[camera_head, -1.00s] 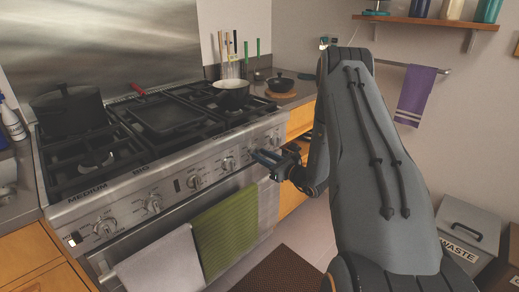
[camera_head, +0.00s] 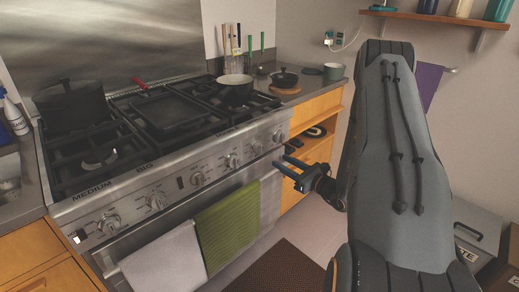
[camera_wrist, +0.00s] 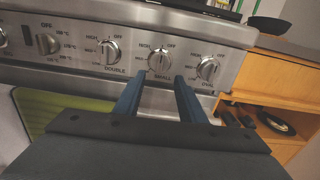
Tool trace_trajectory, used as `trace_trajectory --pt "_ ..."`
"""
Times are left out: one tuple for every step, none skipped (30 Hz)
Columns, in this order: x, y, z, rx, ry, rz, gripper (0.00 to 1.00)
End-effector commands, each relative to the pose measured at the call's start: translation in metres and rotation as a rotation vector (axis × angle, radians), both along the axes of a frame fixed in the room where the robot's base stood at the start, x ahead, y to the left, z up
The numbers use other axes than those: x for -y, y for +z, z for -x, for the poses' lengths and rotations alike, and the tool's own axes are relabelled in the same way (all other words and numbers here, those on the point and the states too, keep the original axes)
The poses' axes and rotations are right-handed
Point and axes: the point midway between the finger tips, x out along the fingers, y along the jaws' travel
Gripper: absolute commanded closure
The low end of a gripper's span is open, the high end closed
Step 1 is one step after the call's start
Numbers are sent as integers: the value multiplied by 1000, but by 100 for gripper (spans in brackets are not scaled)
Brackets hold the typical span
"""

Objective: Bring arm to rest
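My gripper (camera_head: 287,168) is in front of the stove's control panel, near its right end, with my arm reaching up from the lower right. In the wrist view its two blue fingers (camera_wrist: 158,92) are apart with nothing between them. The gap between them faces a stove knob (camera_wrist: 161,61) on the steel panel. The fingers look apart from the knobs, though the exact gap is hard to tell.
Floor shows below.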

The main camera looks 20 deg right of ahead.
Motion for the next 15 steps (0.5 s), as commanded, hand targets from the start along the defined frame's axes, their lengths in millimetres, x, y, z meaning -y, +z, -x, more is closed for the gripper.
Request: trace_trajectory --pt "0 0 0 0 0 0 63" --pt "0 0 0 0 0 0 63" --pt "0 0 0 0 0 0 63" --pt "0 0 0 0 0 0 63" --pt "0 0 0 0 0 -1 63" --pt "0 0 0 0 0 -1 63" --pt "0 0 0 0 0 -1 63" --pt "0 0 0 -1 0 -1 63" --pt "0 0 0 -1 0 -1 63" --pt "-1 0 0 -1 1 0 63" --pt "-2 0 -1 -2 6 2 63" --pt "-7 2 -1 -5 21 6 63" --pt "-13 4 -1 -8 39 12 63" --pt "-21 7 -1 -14 65 20 63" --pt "-35 12 -1 -22 109 36 63"
